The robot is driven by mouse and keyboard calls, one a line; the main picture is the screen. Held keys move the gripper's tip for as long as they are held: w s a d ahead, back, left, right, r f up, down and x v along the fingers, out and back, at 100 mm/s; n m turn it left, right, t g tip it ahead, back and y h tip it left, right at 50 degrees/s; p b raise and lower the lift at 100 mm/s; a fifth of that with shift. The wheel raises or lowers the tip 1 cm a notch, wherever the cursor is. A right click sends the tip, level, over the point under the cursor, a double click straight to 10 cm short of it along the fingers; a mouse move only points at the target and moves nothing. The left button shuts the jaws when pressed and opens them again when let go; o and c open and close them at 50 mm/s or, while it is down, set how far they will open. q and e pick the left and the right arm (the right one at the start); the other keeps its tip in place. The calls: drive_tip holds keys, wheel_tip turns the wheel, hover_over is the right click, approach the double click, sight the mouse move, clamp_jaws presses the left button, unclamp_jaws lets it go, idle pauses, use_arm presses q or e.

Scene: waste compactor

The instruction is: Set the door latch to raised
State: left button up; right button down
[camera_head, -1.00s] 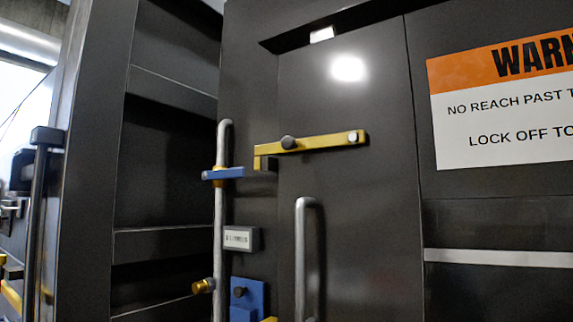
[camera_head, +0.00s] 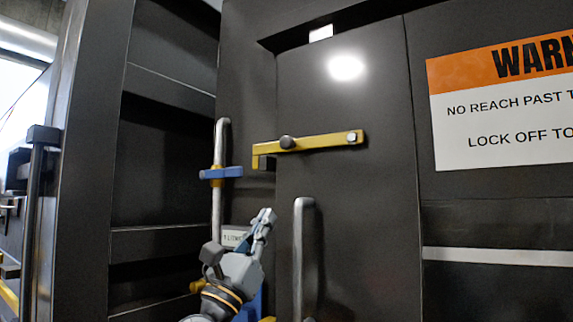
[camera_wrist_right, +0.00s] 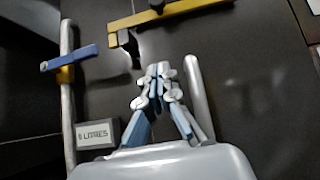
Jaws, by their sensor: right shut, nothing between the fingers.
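The yellow door latch bar (camera_head: 320,143) lies nearly level across the upper left of the dark door (camera_head: 365,220), with a dark knob on it and its hooked left end by a dark block at the door's edge. It also shows at the top of the right wrist view (camera_wrist_right: 185,14). My right gripper (camera_head: 265,214) is below the latch's left end, apart from it, pointing up. In the right wrist view its fingers (camera_wrist_right: 158,72) are together and hold nothing. My left gripper is not in view.
A grey vertical door handle (camera_head: 300,255) stands right of my right gripper. A grey pipe (camera_head: 218,140) with a blue lever (camera_head: 221,173) stands to the left. A small label plate (camera_wrist_right: 98,134) is close by. A warning sign (camera_head: 500,100) is at the right.

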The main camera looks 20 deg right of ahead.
drive_tip(key=shift+s+d+r+m+g, duration=0.1)
drive_tip(key=shift+d+r+m+g, duration=0.05)
drive_tip(key=shift+r+m+g, duration=0.2)
drive_tip(key=p, duration=0.5)
approach(298, 151)
drive_tip(key=w+d, duration=0.1)
drive_tip(key=w, duration=0.1)
drive_tip(key=w+d, duration=0.2)
drive_tip(key=shift+w+r, duration=0.1)
drive_tip(key=shift+w, duration=0.05)
wheel_tip(298, 151, up, 3)
drive_tip(key=shift+w+d+r+p, duration=0.1)
drive_tip(key=shift+p, duration=0.85)
drive_tip(key=shift+r, duration=0.25)
